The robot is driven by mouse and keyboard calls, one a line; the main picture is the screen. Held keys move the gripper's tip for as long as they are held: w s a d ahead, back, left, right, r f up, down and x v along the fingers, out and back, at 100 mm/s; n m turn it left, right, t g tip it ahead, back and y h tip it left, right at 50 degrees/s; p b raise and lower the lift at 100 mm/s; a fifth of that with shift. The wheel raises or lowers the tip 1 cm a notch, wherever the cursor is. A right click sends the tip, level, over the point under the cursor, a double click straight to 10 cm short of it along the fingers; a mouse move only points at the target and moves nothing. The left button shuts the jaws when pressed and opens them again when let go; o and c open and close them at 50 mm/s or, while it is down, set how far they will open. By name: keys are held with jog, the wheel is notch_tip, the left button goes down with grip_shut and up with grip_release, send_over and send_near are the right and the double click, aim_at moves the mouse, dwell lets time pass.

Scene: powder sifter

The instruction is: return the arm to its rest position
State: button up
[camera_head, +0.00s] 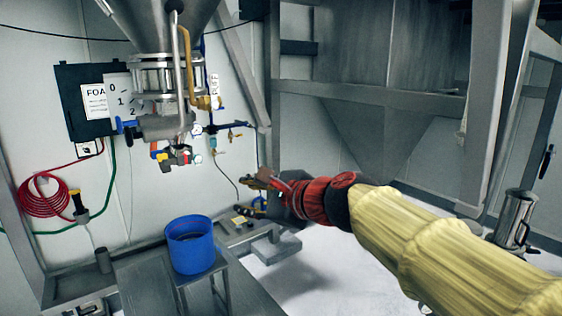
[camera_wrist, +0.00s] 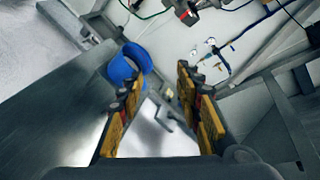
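My arm comes in from the lower right of the head view, in a yellow sleeve (camera_head: 440,240) with a red wrist. My gripper (camera_head: 258,182) is in mid-air, to the right of the sifter outlet and above and right of the blue bucket (camera_head: 191,246). In the wrist view my gripper (camera_wrist: 158,105) shows two yellow-padded fingers standing well apart, with nothing between them. The blue bucket (camera_wrist: 124,66) shows beyond the left finger, apart from it.
The bucket stands on a small metal stand (camera_head: 205,272) under the steel sifter hopper (camera_head: 160,25) with its valves. A red coiled hose (camera_head: 45,197) hangs on the left wall. A large steel hopper frame (camera_head: 375,105) stands behind my arm. A metal jug (camera_head: 514,218) is at the right.

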jog(key=s+d+f+n+g+h+b, duration=0.1)
jog(key=s+d+f+n+b, duration=0.25)
jog(key=f, duration=0.55)
jog(key=s+d+f+n+g+h+b, duration=0.1)
jog(key=s+d+f+n+g+b, duration=0.15)
jog(key=s+f, duration=0.45)
jog(key=s+d+f+n+h+b, duration=0.3)
jog(key=s+d+f+n, duration=0.3)
jog(key=s+d+f, duration=0.2)
jog(key=s+d+f+n+g+h+b, duration=0.1)
jog(key=s+d+f+n+h+b, duration=0.3)
jog(key=d+f, duration=0.9)
jog(key=s+f+n, duration=0.2)
jog(key=s, duration=0.2)
jog(key=shift+s+f+b, duration=0.15)
jog(key=shift+f+b, duration=0.15)
jog(key=shift+b, duration=0.05)
